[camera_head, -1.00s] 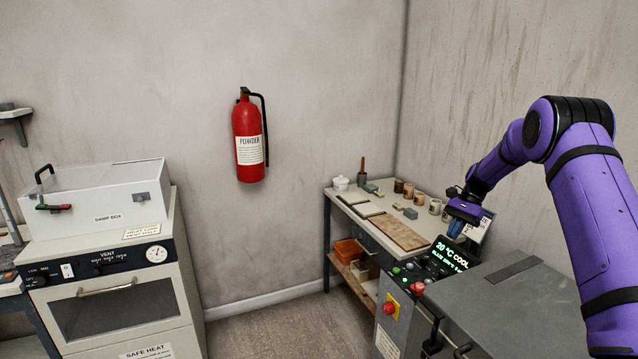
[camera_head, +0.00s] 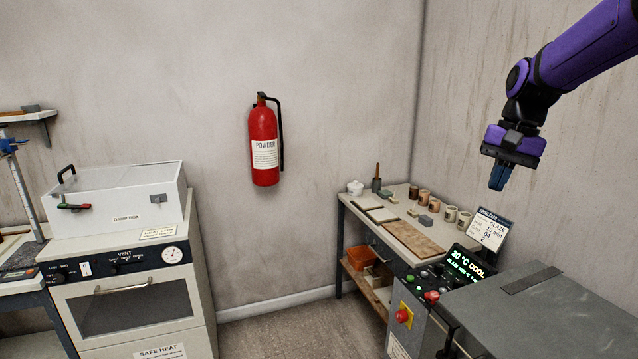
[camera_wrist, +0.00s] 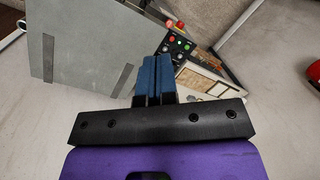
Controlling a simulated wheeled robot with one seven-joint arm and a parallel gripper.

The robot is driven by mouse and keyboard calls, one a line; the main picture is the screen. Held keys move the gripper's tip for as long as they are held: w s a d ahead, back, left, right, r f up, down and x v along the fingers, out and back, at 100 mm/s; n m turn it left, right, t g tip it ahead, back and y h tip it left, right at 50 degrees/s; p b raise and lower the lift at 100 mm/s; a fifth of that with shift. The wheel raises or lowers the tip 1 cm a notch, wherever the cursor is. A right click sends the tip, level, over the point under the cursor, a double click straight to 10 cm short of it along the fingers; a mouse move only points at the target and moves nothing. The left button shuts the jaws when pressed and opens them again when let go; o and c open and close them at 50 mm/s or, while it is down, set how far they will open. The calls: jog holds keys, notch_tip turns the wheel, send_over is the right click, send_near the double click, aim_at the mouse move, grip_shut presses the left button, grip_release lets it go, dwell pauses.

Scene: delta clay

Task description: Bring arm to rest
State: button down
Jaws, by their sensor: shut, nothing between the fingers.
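My purple arm (camera_head: 590,45) reaches in from the upper right of the head view. My gripper (camera_head: 497,186) hangs fingers down in the air, in front of the right wall and above the kiln and worktable. In the wrist view its two blue fingers (camera_wrist: 154,76) are together, with nothing between them. The gripper touches nothing that I can see.
A grey kiln (camera_head: 560,310) with a control panel (camera_head: 432,290) stands below my arm. Behind it, a worktable (camera_head: 375,216) holds several cups and boards. A white oven (camera_head: 130,305) carries a damp box (camera_head: 115,195). A red extinguisher (camera_head: 264,145) hangs on the wall.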

jog(key=s+a+n+t+h, duration=0.2)
jog(key=s+n+t, duration=0.3)
jog(key=s, duration=2.1)
jog(key=shift+a+r, duration=0.15)
jog(key=shift+a, duration=0.55)
